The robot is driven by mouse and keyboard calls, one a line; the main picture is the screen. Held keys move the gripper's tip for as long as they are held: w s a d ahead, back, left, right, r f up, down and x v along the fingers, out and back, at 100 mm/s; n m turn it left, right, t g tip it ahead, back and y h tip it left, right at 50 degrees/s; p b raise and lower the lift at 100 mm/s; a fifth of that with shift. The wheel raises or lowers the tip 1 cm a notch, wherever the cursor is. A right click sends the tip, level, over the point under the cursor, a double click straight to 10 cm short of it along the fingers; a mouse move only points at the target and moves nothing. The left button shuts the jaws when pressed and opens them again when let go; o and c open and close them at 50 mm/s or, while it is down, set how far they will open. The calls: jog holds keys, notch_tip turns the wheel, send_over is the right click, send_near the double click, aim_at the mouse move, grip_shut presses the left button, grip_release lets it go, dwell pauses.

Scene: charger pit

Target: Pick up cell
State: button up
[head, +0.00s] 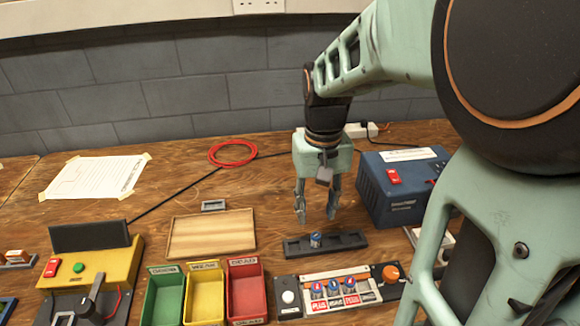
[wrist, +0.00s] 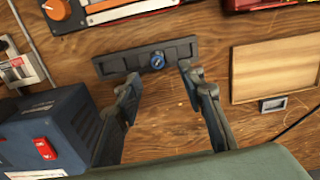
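One blue cell (head: 316,240) stands upright in a dark slotted tray (head: 345,240) on the wooden bench. In the wrist view the cell (wrist: 158,61) shows end-on near the middle of the tray (wrist: 112,66). My gripper (head: 316,218) hangs above the bench just behind the tray, fingers pointing down. In the wrist view my gripper (wrist: 160,80) is open, with its two fingers apart, nothing between them, and the cell beyond the tips. Several more cells (head: 334,287) sit in a row in a labelled charger panel (head: 300,278) in front of the tray.
A blue box with a red switch (head: 400,186) stands right of my gripper. Green (head: 164,298), yellow (head: 205,294) and red (head: 245,292) bins stand at front left. A wooden board (head: 211,234) lies left of the tray. A yellow tester (head: 100,275) is farther left.

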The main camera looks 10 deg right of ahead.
aim_at(316, 235)
jog(key=f+b, duration=0.1)
jog(key=f, duration=0.5)
jog(key=f+b, duration=0.1)
jog(key=f, duration=0.2)
jog(key=shift+w+d+f+b, duration=0.15)
jog(key=shift+w+d+b, duration=0.05)
jog(key=shift+d+b, duration=0.1)
jog(key=shift+c, duration=0.3)
grip_shut()
